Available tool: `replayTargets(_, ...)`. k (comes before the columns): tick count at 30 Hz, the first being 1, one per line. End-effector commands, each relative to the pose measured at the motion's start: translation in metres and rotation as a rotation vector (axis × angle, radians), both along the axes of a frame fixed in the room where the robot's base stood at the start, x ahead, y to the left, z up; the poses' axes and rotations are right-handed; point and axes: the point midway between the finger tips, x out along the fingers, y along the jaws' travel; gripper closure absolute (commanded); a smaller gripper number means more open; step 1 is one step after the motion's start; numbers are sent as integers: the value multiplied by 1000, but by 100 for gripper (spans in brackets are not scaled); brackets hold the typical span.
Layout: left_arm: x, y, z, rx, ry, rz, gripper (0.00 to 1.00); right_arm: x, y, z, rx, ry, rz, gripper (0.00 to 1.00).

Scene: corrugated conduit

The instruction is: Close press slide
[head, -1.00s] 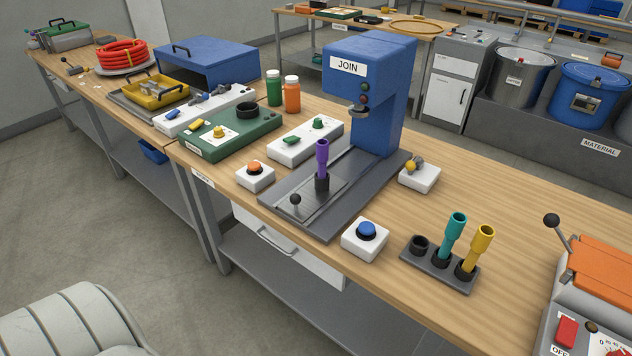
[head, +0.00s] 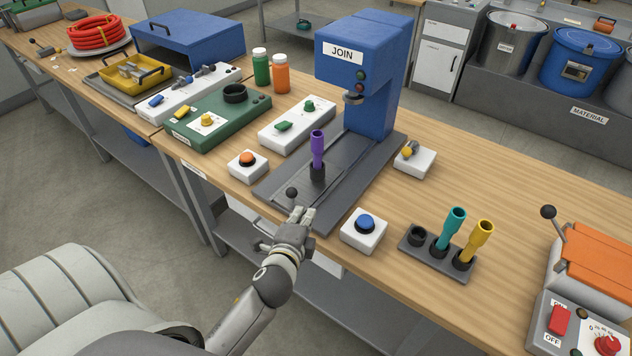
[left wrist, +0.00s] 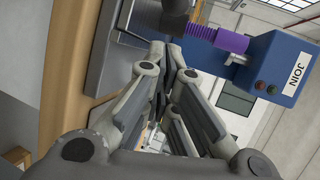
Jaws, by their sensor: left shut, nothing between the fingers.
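The blue press labelled JOIN (head: 365,75) stands at the back of its dark grey base (head: 370,165). A purple tube (head: 317,148) stands upright in a black holder on the slide, in front of the press head. My left gripper (head: 301,214) is shut and empty, just in front of the knob at the base's front edge. The left wrist view shows the closed fingers (left wrist: 172,75), the purple tube (left wrist: 215,38) and the press (left wrist: 275,75). My right gripper is not in view.
An orange-button box (head: 247,165) stands left of the base and a blue-button box (head: 364,230) right of it. A rack (head: 408,243) with teal and yellow tubes stands farther right. A white switch box (head: 414,160) sits beside the base.

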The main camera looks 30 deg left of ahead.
Motion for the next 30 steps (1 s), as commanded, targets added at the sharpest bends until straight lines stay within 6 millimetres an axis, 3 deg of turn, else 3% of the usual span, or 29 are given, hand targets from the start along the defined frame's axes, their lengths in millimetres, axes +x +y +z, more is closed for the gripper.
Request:
replayTargets(5,14,5,-5,7,-1,-3,100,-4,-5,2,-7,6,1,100)
replayTargets(19,85,28,-29,3,1,-1,100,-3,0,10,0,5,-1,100)
replayTargets(30,124,40,-31,2,1,-3,100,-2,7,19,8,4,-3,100)
